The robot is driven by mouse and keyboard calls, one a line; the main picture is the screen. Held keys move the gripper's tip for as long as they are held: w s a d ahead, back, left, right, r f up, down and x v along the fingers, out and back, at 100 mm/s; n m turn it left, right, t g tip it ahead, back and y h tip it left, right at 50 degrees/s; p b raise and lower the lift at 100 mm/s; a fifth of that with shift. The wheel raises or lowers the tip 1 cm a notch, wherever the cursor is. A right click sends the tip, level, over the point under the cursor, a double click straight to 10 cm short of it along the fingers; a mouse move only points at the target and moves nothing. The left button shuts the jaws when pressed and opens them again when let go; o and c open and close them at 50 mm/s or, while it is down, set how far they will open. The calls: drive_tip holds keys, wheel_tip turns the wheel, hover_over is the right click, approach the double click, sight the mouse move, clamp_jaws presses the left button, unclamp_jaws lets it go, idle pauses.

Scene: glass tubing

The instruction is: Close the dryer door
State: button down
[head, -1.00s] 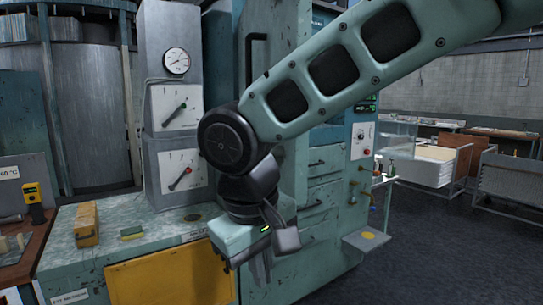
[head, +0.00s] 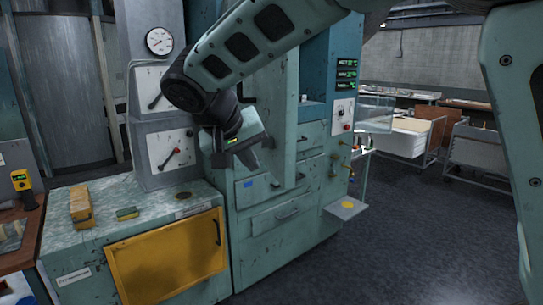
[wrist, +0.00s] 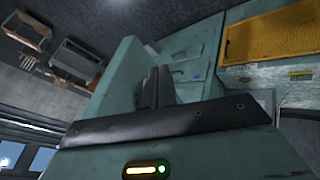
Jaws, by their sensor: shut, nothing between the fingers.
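The dryer door appears to be the tall pale-teal panel (head: 286,125) in front of the teal cabinet in the head view. It stands out from the cabinet front, open. My arm hides its upper left part and most of its handle. My gripper (head: 251,162) is shut and empty, at the left side of the panel's lower half. In the wrist view the shut fingers (wrist: 158,84) lie close beside a teal panel (wrist: 118,75), which seems to be the door. I cannot tell whether they touch it.
Drawers (head: 283,214) with handles fill the cabinet's lower front. A counter (head: 150,194) with a yellow block (head: 81,206) and a yellow panel (head: 168,262) stands at left. A small shelf (head: 346,208) juts out at right.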

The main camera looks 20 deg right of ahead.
sight(280, 176)
drive_tip(key=shift+w+d+f+p, duration=0.1)
drive_tip(key=shift+d+f+p, duration=0.25)
drive_tip(key=shift+d, duration=0.45)
drive_tip(key=shift+w+d+f+p, duration=0.15)
drive_tip(key=shift+d+p, duration=0.25)
drive_tip(key=shift+d, duration=0.45)
drive_tip(key=shift+d+f+p, duration=0.25)
drive_tip(key=shift+d+p, duration=0.15)
drive_tip(key=shift+d, duration=0.4)
